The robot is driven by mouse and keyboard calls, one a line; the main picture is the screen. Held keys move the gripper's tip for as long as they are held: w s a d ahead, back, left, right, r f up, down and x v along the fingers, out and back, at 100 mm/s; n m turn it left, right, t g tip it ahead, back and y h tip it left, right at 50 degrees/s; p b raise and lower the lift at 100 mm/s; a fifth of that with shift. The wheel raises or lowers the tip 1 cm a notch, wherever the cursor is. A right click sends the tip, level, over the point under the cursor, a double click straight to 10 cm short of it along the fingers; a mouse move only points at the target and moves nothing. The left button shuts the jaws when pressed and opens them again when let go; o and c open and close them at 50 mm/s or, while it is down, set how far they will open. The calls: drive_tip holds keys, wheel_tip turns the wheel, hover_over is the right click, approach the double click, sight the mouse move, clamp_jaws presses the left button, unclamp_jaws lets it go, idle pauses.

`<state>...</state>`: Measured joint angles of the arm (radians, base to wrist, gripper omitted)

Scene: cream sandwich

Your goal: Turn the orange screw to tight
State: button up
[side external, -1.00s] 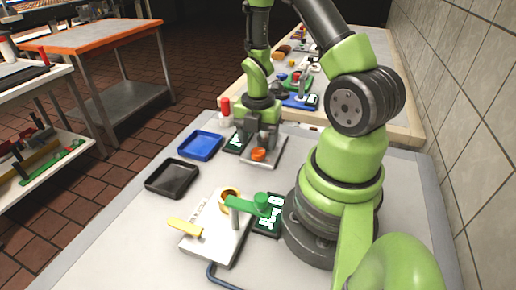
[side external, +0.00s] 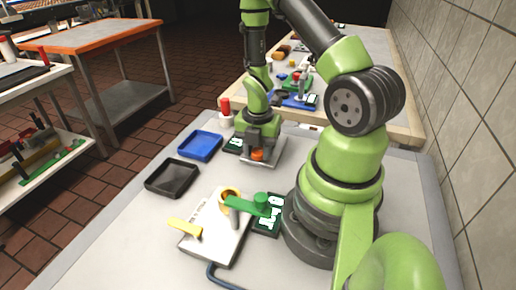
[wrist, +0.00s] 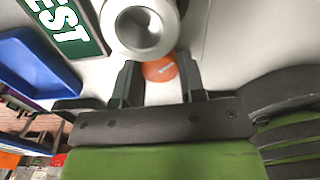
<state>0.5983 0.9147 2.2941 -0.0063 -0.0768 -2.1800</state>
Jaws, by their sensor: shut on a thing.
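The orange screw (side external: 257,156) sits on a grey metal plate (side external: 272,153) in the side external view. My gripper (side external: 258,147) points down over it and is shut on it. In the wrist view the orange screw top (wrist: 159,69), with a small pale mark, lies between the two dark fingers of my gripper (wrist: 160,80). The lower part of the screw is hidden. A small dark display (side external: 233,145) lies left of the plate; its lettering is partly in the wrist view (wrist: 68,25).
A red-capped bottle (side external: 225,111), a blue tray (side external: 200,146) and a black tray (side external: 172,178) stand to the left. A white device (side external: 203,220) with yellow and green levers is in front, beside another display (side external: 268,222). A round metal piece (wrist: 140,27) is near my fingers.

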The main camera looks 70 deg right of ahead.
sight(258, 151)
drive_tip(key=shift+m, duration=0.3)
drive_tip(key=m, duration=0.3)
drive_tip(key=shift+m, duration=1.8)
drive_tip(key=shift+d, duration=0.1)
drive_tip(key=o, duration=0.9)
drive_tip(key=shift+w+r, duration=0.1)
wheel_tip(258, 151, up, 10)
drive_tip(key=shift+f, duration=0.1)
